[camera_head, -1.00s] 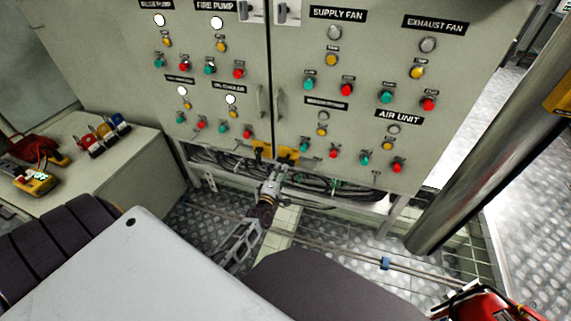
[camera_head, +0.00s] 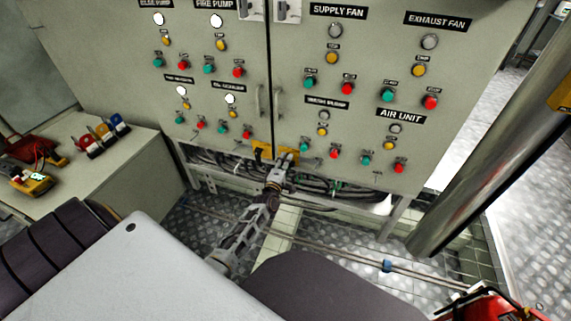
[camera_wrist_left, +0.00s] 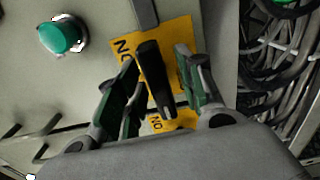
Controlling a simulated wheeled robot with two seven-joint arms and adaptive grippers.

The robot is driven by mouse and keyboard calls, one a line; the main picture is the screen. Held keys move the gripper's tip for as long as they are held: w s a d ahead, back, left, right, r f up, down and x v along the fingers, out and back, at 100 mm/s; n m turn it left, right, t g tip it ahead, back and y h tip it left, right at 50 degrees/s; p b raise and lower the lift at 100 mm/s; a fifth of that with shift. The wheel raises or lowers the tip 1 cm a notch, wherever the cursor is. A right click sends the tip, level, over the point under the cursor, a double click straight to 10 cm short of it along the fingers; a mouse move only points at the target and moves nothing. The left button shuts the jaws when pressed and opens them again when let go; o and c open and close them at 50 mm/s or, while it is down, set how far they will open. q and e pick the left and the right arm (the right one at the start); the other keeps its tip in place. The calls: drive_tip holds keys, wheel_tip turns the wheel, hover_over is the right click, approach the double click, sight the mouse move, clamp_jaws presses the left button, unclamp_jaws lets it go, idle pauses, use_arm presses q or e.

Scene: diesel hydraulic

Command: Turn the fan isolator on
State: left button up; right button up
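The isolator's black handle (camera_wrist_left: 155,78) stands out from a yellow plate (camera_wrist_left: 182,45) in the left wrist view. My left gripper (camera_wrist_left: 162,88) is open, with one finger on each side of the handle and a visible gap to the right finger. Contact with the left finger cannot be told. In the head view my left gripper (camera_head: 284,163) is at the cabinet's lower edge and largely hides the right yellow plate. Another yellow plate (camera_head: 262,149) sits just left of it. My right gripper is not in view.
The grey cabinet (camera_head: 215,110) carries several lamps and buttons. A green button (camera_wrist_left: 62,36) is left of the handle in the wrist view. Bundled cables (camera_head: 335,188) run below the cabinet. A side bench (camera_head: 140,160) stands left, and a pillar (camera_head: 475,150) right.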

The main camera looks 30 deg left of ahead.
use_arm(q)
clamp_jaws()
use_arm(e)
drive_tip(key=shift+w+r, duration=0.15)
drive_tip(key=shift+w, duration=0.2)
